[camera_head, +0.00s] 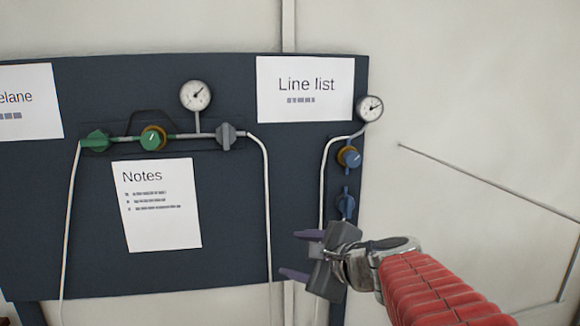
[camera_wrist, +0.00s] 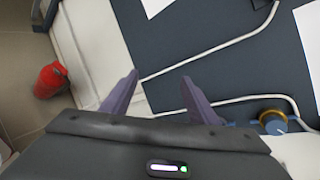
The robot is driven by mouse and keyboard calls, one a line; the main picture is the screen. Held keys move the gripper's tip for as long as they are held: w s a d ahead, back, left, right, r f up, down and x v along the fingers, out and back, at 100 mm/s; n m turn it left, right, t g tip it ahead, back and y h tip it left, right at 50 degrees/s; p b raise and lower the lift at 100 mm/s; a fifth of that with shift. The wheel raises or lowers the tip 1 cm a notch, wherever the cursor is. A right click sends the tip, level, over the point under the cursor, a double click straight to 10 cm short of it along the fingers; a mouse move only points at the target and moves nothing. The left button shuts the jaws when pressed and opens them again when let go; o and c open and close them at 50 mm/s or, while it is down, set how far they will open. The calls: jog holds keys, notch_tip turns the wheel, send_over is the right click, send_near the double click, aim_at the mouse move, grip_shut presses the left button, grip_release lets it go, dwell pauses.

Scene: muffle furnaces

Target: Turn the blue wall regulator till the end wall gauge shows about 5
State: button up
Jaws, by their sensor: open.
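The blue regulator (camera_head: 349,157), a blue knob with a brass ring, is on the right edge of the dark panel in the head view. It also shows at the lower right in the wrist view (camera_wrist: 273,122). A round white gauge (camera_head: 369,108) sits above it; its needle points to the upper right, and its numbers are too small to read. A blue valve handle (camera_head: 345,206) is below the regulator. My gripper (camera_head: 301,254) is open and empty, below and left of the valve handle. In the wrist view its purple fingers (camera_wrist: 157,88) are apart with nothing between them.
A second line on the panel (camera_head: 80,225) has a green regulator (camera_head: 153,138), a green valve (camera_head: 96,141), a grey valve (camera_head: 226,137) and its own gauge (camera_head: 196,95). White pipes run down the panel. A red object (camera_wrist: 50,80) stands at the left in the wrist view.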

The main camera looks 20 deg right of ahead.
jog(key=d+r+m+t+h, duration=0.2)
jog(key=d+r+m, duration=0.4)
jog(key=d, duration=0.4)
jog(key=w+d+r+m+t+h, duration=0.1)
jog(key=d+r+m+h, duration=0.3)
jog(key=d, duration=0.6)
notch_tip(320, 180, up, 4)
jog(key=m+t, duration=0.1)
jog(key=m, duration=0.1)
jog(key=shift+d+f+m+t, duration=0.25)
jog(key=shift+m+t, duration=0.05)
jog(key=shift+w, duration=0.1)
